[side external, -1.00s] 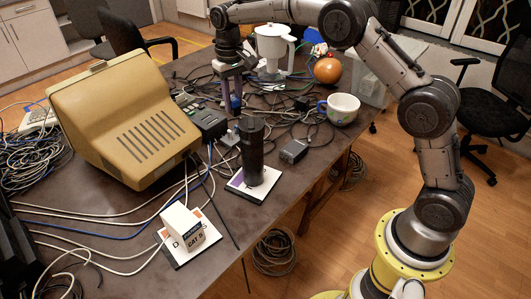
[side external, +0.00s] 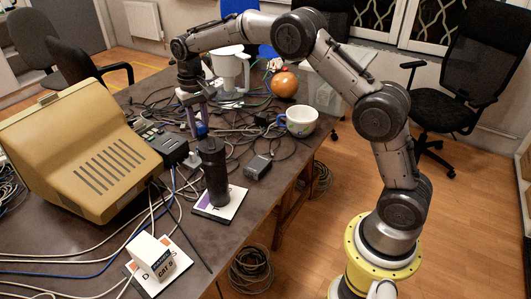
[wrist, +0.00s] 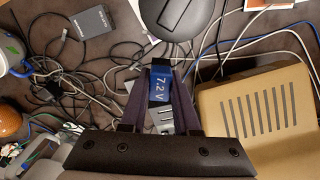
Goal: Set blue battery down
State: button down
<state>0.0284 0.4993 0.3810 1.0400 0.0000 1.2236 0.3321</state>
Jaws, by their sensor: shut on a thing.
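My gripper (side external: 196,131) points down over the cable-strewn table, left of the table's middle in the side view. It is shut on the blue battery (side external: 202,129), which shows between the dark fingers. In the wrist view my gripper (wrist: 163,72) has the blue battery (wrist: 161,84) between its fingertips, with "7.2 V" readable on it. The battery is just behind the black bottle-like cylinder (side external: 214,172) in the side view. I cannot tell whether its underside touches the table.
The beige monitor (side external: 85,150) stands left of my gripper. A dark box (side external: 171,148) is beside it. A floral mug (side external: 300,121), white pitcher (side external: 232,70), orange ball (side external: 284,85) and grey adapter (side external: 257,167) stand around. A white CAT5 box (side external: 152,257) is in front. Cables cover much of the table.

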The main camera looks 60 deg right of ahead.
jog(key=s+d+f+m, duration=0.2)
jog(key=s+d+m, duration=0.3)
jog(key=s+d, duration=0.4)
jog(key=s+d+f+m, duration=0.3)
jog(key=s+d+m, duration=0.3)
jog(key=s+d, duration=0.4)
jog(key=shift+f, duration=0.3)
jog(key=shift+d, duration=0.1)
jog(key=w+d+f, duration=0.2)
jog(key=w+f, duration=0.1)
jog(key=w+d+f, duration=0.2)
jog(key=w+f, duration=0.1)
jog(key=w, duration=0.1)
jog(key=w+d+f, duration=0.2)
jog(key=w, duration=0.2)
jog(key=shift+d+f, duration=0.4)
jog(key=shift+w+d+f, duration=0.1)
jog(key=shift+w+f, duration=0.1)
jog(key=shift+f, duration=0.05)
jog(key=shift+w+d+f, duration=0.1)
jog(key=shift+w+f, duration=0.05)
jog(key=shift+f, duration=0.7)
jog(key=shift+w+d+f, duration=0.1)
jog(key=shift+w+f, duration=0.05)
jog(key=shift+f, duration=0.65)
jog(key=shift+f, duration=0.2)
